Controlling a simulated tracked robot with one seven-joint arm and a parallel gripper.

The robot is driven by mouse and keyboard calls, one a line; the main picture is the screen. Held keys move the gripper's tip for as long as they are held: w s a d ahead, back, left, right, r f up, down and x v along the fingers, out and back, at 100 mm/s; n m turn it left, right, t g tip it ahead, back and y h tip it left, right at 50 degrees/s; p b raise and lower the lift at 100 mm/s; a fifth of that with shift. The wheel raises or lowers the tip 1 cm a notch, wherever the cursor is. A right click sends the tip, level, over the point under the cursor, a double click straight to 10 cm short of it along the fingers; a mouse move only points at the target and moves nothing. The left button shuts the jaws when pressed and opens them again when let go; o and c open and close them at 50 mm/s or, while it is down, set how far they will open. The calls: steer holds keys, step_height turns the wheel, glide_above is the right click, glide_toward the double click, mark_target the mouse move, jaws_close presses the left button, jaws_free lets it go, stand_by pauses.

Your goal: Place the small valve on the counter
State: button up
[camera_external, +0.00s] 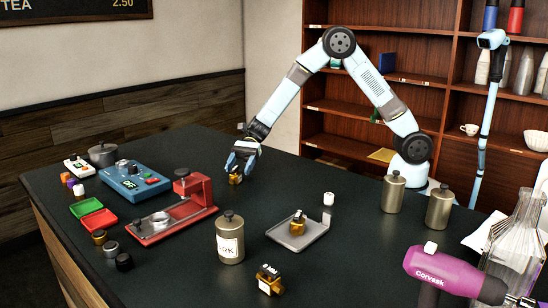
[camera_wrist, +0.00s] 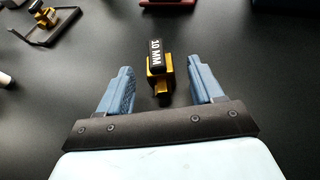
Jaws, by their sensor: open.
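A small brass valve with a black cap marked "10 MM" (camera_wrist: 158,68) is between my fingers in the wrist view, with gaps on both sides. In the external view this valve (camera_external: 236,179) is just under my fingertips and appears to rest on the dark counter (camera_external: 180,262). My gripper (camera_external: 240,168) is open and points down around the valve. A similar brass valve (camera_external: 297,224) sits on a grey tray (camera_external: 288,243); it also shows in the wrist view (camera_wrist: 46,17).
A red press-like fixture (camera_external: 178,216) and a blue device (camera_external: 134,181) are to the left. A labelled canister (camera_external: 230,240) stands in front. Two canisters (camera_external: 393,192) (camera_external: 438,208), a purple Corvask tool (camera_external: 445,268) and a glass vessel (camera_external: 515,245) are at right. Counter around the valve is clear.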

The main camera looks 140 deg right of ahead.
steer(key=v, duration=0.6)
steer(key=shift+r, duration=0.15)
steer(key=s+a+r+n+g, duration=0.2)
steer(key=a+r+n, duration=0.3)
steer(key=a, duration=0.5)
steer(key=s+a+r+n+g+y, duration=0.1)
steer(key=s+a+r+n+g, duration=0.25)
steer(key=a, duration=0.65)
steer(key=a+r+n+g, duration=0.2)
steer(key=a+r+n, duration=0.4)
steer(key=a, duration=0.5)
steer(key=s+a+r+n+h, duration=0.1)
steer(key=s+a+n+h, duration=0.2)
steer(key=s+a+n, duration=0.3)
steer(key=s+a+r+n+h, duration=0.2)
steer(key=s+a+n, duration=0.4)
steer(key=s+n, duration=0.5)
steer(key=s+h, duration=0.1)
steer(key=s, duration=0.3)
steer(key=shift+a+r, duration=0.15)
steer(key=shift+r, duration=0.15)
